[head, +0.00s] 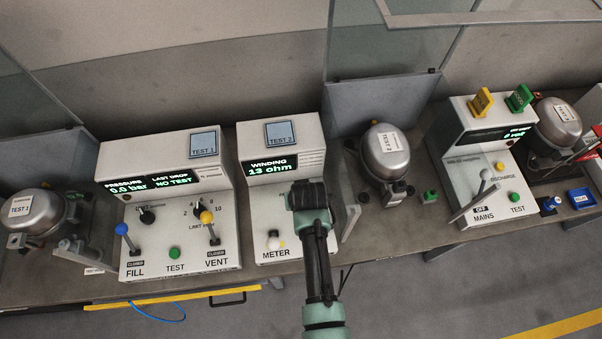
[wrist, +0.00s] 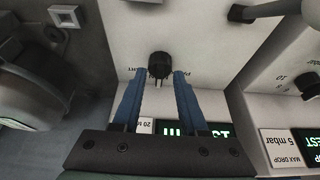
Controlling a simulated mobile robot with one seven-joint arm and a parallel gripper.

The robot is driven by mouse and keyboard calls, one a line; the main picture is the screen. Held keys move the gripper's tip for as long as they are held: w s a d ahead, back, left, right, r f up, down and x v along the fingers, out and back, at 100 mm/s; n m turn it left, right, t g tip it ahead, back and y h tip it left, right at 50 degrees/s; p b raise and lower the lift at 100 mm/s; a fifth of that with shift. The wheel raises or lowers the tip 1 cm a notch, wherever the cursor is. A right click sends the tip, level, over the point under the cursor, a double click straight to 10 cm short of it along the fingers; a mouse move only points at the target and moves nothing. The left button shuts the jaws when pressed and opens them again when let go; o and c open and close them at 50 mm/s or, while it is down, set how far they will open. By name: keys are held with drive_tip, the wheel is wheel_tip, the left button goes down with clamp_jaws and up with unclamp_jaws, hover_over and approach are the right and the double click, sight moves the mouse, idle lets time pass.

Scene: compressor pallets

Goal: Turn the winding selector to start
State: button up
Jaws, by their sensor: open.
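The winding selector is a small black round knob (wrist: 159,65) on the sloped white face of the middle test panel (head: 256,190). In the wrist view it sits between the tips of my two blue fingers, near their ends. My gripper (wrist: 160,73) is open, with a visible gap from the knob to the right finger; the left finger is close to it. I cannot tell if it touches. In the head view my gripper (head: 309,190) covers the selector and its labels. The panel's display (head: 270,167) reads WINDING 13 ohm.
A METER lever with a white ball (head: 273,244) stands low on the same panel. To the left is the pressure panel (head: 170,225) with blue and yellow levers. A compressor (head: 385,150) stands right of my arm. The mains panel (head: 483,150) is further right.

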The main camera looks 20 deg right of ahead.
drive_tip(key=shift+f, duration=0.15)
clamp_jaws()
idle(0.6)
drive_tip(key=m, duration=0.1)
drive_tip(key=m+h, duration=0.1)
drive_tip(key=m, duration=0.2)
drive_tip(key=shift+w+a+m+g+h+b, duration=0.25)
drive_tip(key=shift+a+m+g+h+b, duration=0.05)
drive_tip(key=shift+m+h+b, duration=0.1)
drive_tip(key=shift+w+a+m+g+h+b, duration=0.15)
drive_tip(key=shift+m+g+h+b, duration=0.3)
drive_tip(key=shift+m, duration=0.85)
drive_tip(key=shift+w+a+m+g+h+b, duration=0.15)
drive_tip(key=shift+m+g+b, duration=0.3)
drive_tip(key=shift+m+b, duration=0.6)
drive_tip(key=shift+d+m, duration=0.1)
drive_tip(key=shift+m, duration=0.25)
